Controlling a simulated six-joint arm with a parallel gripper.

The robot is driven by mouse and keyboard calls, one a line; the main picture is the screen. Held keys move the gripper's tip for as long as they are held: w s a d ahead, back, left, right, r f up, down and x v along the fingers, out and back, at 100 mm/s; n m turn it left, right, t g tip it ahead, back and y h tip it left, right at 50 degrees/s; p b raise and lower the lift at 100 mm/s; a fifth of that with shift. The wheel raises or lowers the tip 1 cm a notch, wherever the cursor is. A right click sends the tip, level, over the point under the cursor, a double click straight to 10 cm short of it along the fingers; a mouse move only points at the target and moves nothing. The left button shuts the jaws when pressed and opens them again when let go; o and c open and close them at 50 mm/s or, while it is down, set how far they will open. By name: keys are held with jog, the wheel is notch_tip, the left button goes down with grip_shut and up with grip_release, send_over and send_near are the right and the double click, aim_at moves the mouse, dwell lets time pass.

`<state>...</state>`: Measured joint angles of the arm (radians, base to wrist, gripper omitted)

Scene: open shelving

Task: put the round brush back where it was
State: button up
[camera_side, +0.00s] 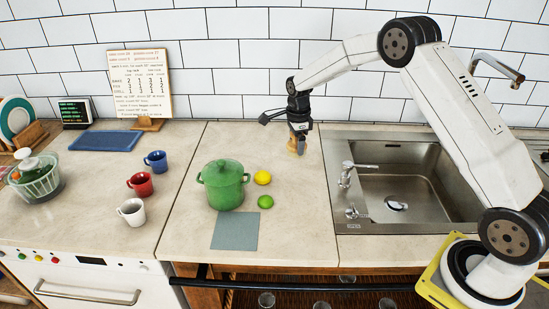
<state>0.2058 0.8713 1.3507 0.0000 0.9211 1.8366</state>
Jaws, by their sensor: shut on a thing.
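My gripper (299,143) points down over the back of the counter, just left of the sink. It is shut on a small tan thing, which I take to be the round brush (292,146). Only a little of the brush shows beside the fingers, so its shape is unclear. I cannot tell whether it touches the counter or hangs just above it.
A green lidded pot (223,186), a lemon (263,177), a lime (266,202) and a grey-blue mat (235,231) are left of my gripper. The sink (330,190) is to the right. Mugs (140,184) and a blue tray (105,141) stand farther left.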

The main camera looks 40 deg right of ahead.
jog(key=s+a, duration=0.7)
jog(key=s, duration=0.3)
jog(key=s+a, duration=0.6)
jog(key=s, duration=0.5)
jog(key=shift+s+a, duration=0.2)
jog(key=shift+a, duration=0.2)
jog(key=shift+f, duration=2.1)
jog(key=shift+f, duration=1.75)
jog(key=shift+f, duration=0.1)
